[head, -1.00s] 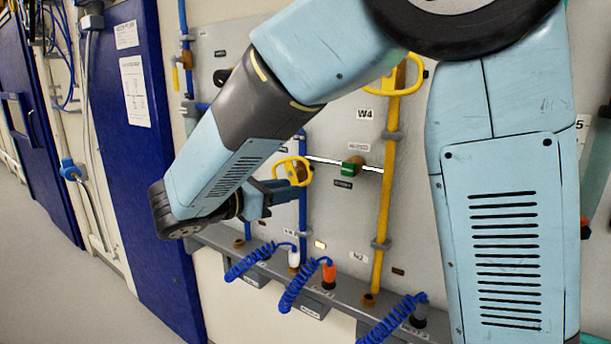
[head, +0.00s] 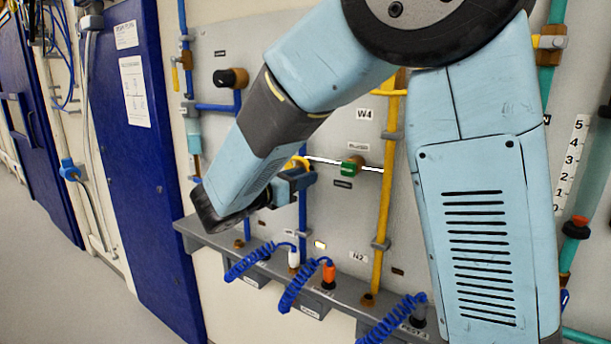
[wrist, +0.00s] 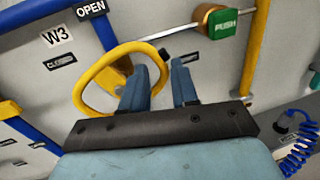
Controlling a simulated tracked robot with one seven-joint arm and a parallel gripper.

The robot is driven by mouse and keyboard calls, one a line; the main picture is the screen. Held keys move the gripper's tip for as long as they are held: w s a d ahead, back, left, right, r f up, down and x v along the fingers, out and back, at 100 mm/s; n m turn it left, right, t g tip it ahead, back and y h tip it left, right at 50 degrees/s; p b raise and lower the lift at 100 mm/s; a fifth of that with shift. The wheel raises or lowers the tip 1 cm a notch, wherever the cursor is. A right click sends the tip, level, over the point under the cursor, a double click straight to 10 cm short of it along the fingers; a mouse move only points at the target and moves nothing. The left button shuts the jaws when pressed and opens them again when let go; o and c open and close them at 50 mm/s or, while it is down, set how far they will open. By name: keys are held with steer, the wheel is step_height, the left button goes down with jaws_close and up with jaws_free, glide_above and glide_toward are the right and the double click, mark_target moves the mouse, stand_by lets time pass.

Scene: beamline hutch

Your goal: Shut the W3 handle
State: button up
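The W3 handle is a yellow ring on a blue pipe; in the wrist view the ring (wrist: 90,88) fills the left middle, beside the W3 label (wrist: 57,36). An OPEN sign (wrist: 91,9) is above it and a partly readable CLOSED sign (wrist: 62,62) is to its left. My gripper (wrist: 162,78) is at the ring's right side with its fingers apart. In the head view my gripper (head: 300,180) covers most of the handle (head: 298,162).
A green PUSH block (wrist: 222,24) sits on a thin rod right of the handle, near a yellow pipe (wrist: 256,45). W4's yellow pipe (head: 384,215) stands to the right in the head view. A grey ledge (head: 215,238) with blue coiled hoses (head: 300,288) runs below.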

steer(key=shift+x, duration=1.3)
jaws_close()
